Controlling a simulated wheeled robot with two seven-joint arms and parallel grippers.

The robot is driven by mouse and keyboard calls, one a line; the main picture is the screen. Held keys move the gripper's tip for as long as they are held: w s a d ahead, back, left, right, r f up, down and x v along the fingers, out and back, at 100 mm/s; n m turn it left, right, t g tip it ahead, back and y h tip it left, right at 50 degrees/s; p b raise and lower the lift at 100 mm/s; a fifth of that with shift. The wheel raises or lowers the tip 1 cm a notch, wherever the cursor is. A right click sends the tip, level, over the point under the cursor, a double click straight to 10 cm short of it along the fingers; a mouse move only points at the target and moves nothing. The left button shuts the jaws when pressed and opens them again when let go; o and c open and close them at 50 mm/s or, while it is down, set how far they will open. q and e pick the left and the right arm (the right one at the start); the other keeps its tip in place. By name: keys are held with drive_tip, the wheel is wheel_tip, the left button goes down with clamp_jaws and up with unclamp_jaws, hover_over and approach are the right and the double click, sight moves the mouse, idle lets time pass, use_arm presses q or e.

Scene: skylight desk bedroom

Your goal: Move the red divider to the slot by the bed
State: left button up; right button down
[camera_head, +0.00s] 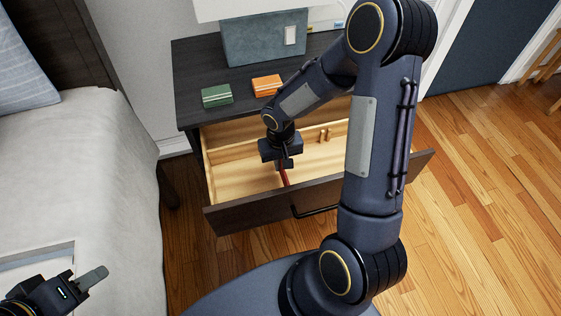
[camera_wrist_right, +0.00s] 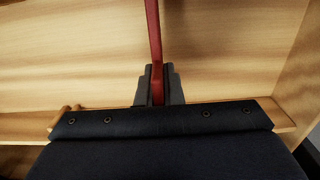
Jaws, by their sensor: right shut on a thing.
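The red divider (camera_head: 284,178) is a thin red panel at the open drawer (camera_head: 232,178), partly hidden by my gripper and arm. My right gripper (camera_head: 285,164) is shut on it over the middle of the drawer. In the right wrist view the red divider (camera_wrist_right: 153,35) runs up from between the fingers of my right gripper (camera_wrist_right: 158,88). I cannot tell if it touches the drawer floor. The bed (camera_head: 85,170) is at left, so the drawer's left end is nearest it. The slot there is not clear. My left gripper (camera_head: 90,280) is at lower left; its opening cannot be judged.
Paired wooden pegs (camera_head: 326,135) stand along the drawer's back rail. The drawer front (camera_head: 245,212) is a raised edge.

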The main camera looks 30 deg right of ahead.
drive_tip(key=shift+f+b, duration=1.6)
drive_tip(key=shift+f, duration=0.15)
drive_tip(key=c, duration=1.5)
unclamp_jaws()
drive_tip(key=shift+r, duration=0.1)
wheel_tip(320, 180, up, 7)
drive_tip(key=shift+p, duration=1.1)
drive_tip(key=shift+r, duration=0.35)
